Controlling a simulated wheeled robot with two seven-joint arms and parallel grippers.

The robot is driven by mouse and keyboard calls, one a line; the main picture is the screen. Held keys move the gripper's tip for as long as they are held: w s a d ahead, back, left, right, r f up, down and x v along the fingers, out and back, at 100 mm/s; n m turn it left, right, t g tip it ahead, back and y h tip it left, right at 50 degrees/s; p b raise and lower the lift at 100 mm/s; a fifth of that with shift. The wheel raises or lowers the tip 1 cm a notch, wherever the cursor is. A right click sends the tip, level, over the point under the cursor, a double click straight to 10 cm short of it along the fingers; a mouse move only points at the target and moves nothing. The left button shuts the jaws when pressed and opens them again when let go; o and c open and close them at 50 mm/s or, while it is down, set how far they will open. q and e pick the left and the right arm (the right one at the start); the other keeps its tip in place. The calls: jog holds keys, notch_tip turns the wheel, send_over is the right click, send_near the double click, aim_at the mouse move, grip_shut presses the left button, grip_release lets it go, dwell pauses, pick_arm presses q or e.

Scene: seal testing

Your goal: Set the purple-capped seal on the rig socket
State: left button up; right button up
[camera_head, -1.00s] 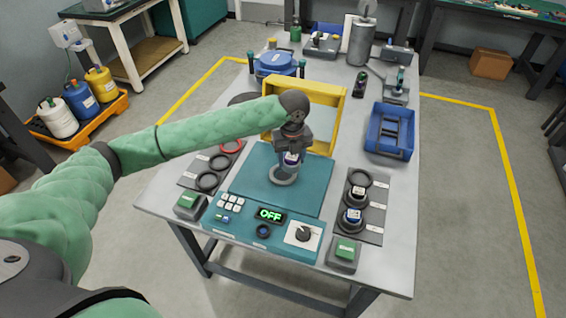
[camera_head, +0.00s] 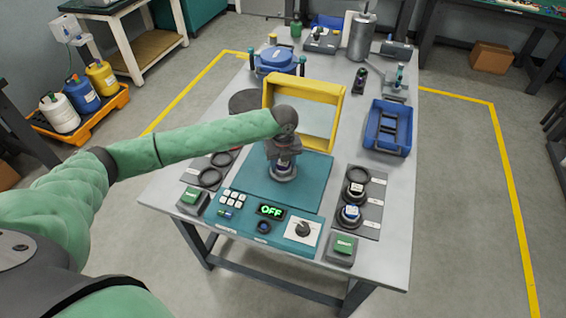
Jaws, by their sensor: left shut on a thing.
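My left gripper (camera_head: 283,158) reaches in from the left over the teal rig (camera_head: 246,183). It points down and is shut on a small seal (camera_head: 283,164), of which a dark purple and white bit shows between the fingers. The rest of the seal is hidden by the gripper. The grey round rig socket (camera_head: 284,175) is directly below it on the teal plate. The seal is at or just above the socket; I cannot tell whether it touches. My right gripper is not in view.
A yellow frame (camera_head: 337,106) stands just behind the gripper. A grey holder at the right (camera_head: 372,218) carries two more seals, with ring slots at the left. A blue tray (camera_head: 401,149) lies at the back right. The rig's front panel (camera_head: 236,223) has buttons, a dial and a green "OFF" display.

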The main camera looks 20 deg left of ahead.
pick_arm(q)
jog(key=shift+s+f, duration=0.15)
jog(key=shift+f, duration=0.2)
